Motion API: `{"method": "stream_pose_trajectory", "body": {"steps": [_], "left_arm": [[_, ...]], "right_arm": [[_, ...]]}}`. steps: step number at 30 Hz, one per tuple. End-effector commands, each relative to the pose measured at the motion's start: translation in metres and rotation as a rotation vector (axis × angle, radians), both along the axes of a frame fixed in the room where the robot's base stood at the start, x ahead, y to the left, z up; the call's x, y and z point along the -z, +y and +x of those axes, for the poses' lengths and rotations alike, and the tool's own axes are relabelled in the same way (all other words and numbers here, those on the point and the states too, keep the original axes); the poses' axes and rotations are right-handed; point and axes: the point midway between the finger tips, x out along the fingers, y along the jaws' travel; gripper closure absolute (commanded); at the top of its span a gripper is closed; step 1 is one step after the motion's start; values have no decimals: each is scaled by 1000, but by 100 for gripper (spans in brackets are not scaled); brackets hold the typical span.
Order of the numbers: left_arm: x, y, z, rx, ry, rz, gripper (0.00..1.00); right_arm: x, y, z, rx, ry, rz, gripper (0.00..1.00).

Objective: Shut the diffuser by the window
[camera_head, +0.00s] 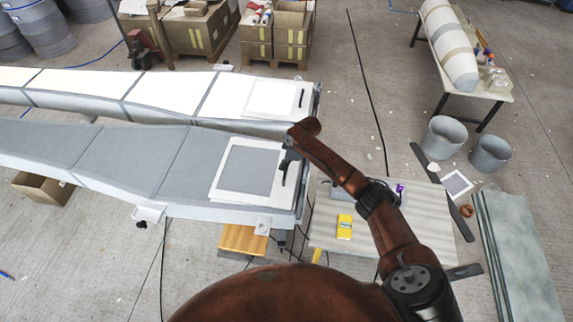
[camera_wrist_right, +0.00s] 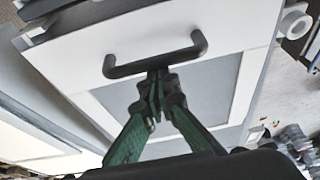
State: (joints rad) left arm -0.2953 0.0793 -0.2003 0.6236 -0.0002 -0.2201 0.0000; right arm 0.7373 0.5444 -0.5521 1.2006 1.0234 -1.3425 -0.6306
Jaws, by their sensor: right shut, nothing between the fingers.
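Two long pale ducts lie at the left in the head view. The near one carries a white-framed diffuser with a grey centre (camera_head: 247,168) and a black bar handle. The far one carries a white diffuser (camera_head: 268,97) with its own black handle (camera_head: 301,98). My right gripper (camera_head: 284,171) is at the near diffuser's handle. In the right wrist view my right gripper (camera_wrist_right: 158,92) is shut and empty, its tips against or just by the middle of the black handle (camera_wrist_right: 128,69). I cannot tell how far either diffuser stands open. No window shows. My left gripper is out of view.
A low board (camera_head: 330,228) with a yellow item (camera_head: 344,227) lies right of the near duct. Two grey buckets (camera_head: 443,137) stand near a table (camera_head: 497,92) at upper right. Cartons (camera_head: 272,35) stand at the back. Floor between ducts and table is mostly clear.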

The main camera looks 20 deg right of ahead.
Motion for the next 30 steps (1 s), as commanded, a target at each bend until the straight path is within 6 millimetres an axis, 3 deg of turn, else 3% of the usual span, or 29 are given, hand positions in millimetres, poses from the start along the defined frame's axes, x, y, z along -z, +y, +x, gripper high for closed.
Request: {"method": "stream_pose_trajectory", "body": {"steps": [14,23,30], "left_arm": [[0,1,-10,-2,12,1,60],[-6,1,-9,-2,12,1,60],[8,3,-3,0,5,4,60]], "right_arm": [[1,-7,-2,5,5,-9,100],[-9,25,11,12,0,-2,100],[-59,4,1,16,-4,-2,100]]}}
